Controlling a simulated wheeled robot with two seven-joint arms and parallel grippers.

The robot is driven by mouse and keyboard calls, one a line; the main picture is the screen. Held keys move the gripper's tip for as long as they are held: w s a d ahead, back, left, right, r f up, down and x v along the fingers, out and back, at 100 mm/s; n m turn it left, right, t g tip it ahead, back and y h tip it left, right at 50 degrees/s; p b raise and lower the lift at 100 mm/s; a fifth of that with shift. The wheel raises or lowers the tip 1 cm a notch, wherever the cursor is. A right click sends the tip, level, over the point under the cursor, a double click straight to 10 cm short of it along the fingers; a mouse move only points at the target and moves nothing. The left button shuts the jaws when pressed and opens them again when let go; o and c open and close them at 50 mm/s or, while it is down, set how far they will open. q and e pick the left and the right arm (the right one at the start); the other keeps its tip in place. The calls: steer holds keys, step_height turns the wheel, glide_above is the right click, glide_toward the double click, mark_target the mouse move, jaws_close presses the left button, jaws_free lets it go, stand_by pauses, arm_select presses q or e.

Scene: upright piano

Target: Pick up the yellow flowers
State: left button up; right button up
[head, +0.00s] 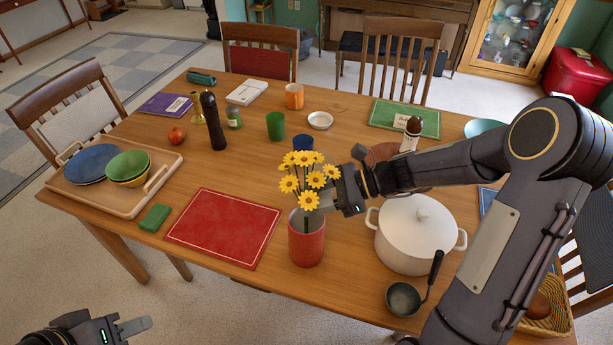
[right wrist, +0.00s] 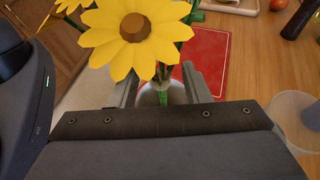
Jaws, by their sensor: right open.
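The yellow flowers (head: 307,180) stand upright in a red pot (head: 306,240) on the wooden table. My right gripper (head: 327,199) reaches in from the right at the stems, just above the pot's rim. In the right wrist view a large yellow bloom (right wrist: 134,28) is close to the camera, and a green stem (right wrist: 163,98) shows between the two open fingers (right wrist: 163,95). Whether the fingers touch the stems is hidden. My left gripper (head: 128,328) is at the bottom left, off the table, apart from the flowers; only part of it shows.
A white pot (head: 416,232) with a lid stands right of the flowers, close under my right forearm. A ladle (head: 405,298) lies in front of it. A red placemat (head: 224,228) lies left of the flowers. A blue cup (head: 303,142) stands behind them.

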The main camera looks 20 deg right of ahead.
steer(key=shift+w+a+f, duration=0.2)
steer(key=shift+a, duration=0.45)
steer(key=shift+a+f, duration=0.15)
steer(key=shift+a, duration=0.15)
steer(key=shift+c, duration=0.2)
jaws_close()
